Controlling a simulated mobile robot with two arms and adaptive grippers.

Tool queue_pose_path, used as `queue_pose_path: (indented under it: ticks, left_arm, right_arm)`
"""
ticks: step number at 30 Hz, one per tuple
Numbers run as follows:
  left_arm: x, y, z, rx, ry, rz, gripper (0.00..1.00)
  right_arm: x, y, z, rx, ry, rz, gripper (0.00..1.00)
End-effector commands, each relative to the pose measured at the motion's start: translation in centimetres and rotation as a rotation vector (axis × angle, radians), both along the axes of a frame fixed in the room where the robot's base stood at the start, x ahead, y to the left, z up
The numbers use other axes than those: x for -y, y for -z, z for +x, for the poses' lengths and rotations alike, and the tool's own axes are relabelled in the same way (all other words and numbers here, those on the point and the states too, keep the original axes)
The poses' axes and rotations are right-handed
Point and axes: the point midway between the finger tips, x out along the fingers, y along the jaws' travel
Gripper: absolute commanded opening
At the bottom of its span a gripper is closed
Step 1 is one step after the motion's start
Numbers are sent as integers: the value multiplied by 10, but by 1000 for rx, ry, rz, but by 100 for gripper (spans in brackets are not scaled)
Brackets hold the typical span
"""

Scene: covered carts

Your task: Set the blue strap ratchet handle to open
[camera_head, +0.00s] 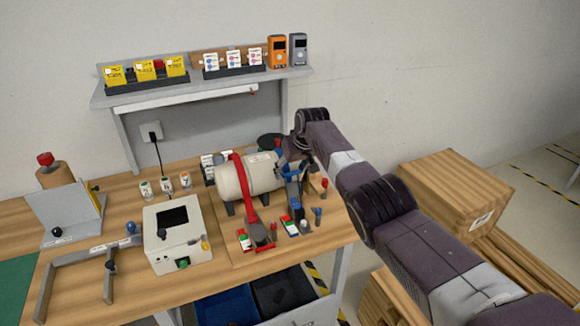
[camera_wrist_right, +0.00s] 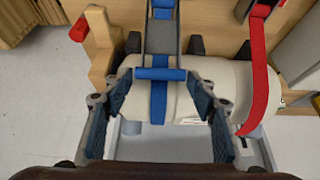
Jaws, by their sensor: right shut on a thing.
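A cream tank (camera_head: 232,183) lies in a cradle on the wooden bench and also shows in the right wrist view (camera_wrist_right: 217,82). A blue strap (camera_wrist_right: 158,100) runs over it, with a grey ratchet (camera_wrist_right: 161,40) that has a blue crossbar handle (camera_wrist_right: 160,74). My right gripper (camera_wrist_right: 160,82) is shut on the blue crossbar, its two fingers at the bar's ends. In the head view my right gripper (camera_head: 291,168) is at the tank's right end and partly hides the blue ratchet. My left gripper is not in view.
A red strap (camera_head: 243,185) crosses the tank to the left, with its ratchet (camera_head: 259,235) at the bench front. A white box (camera_head: 178,240) stands left of the tank. A shelf (camera_head: 195,92) stands behind. Wooden crates (camera_head: 455,195) are at the right.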

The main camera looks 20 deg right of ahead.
Motion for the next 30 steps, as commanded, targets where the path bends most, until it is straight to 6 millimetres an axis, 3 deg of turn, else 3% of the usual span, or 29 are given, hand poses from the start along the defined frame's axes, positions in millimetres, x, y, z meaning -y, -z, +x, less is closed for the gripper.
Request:
queue_pose_path:
  ticks: [9, 10, 14, 30]
  left_arm:
    - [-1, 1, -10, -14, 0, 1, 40]
    - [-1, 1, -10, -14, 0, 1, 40]
    - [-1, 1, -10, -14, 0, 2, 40]
    - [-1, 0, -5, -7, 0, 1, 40]
  right_arm:
    - [-1, -5, 3, 13, -1, 1, 9]
    - [-1, -5, 3, 13, -1, 1, 55]
    - [-1, -4, 2, 10, -1, 1, 69]
    - [0, -9, -3, 4, -1, 1, 71]
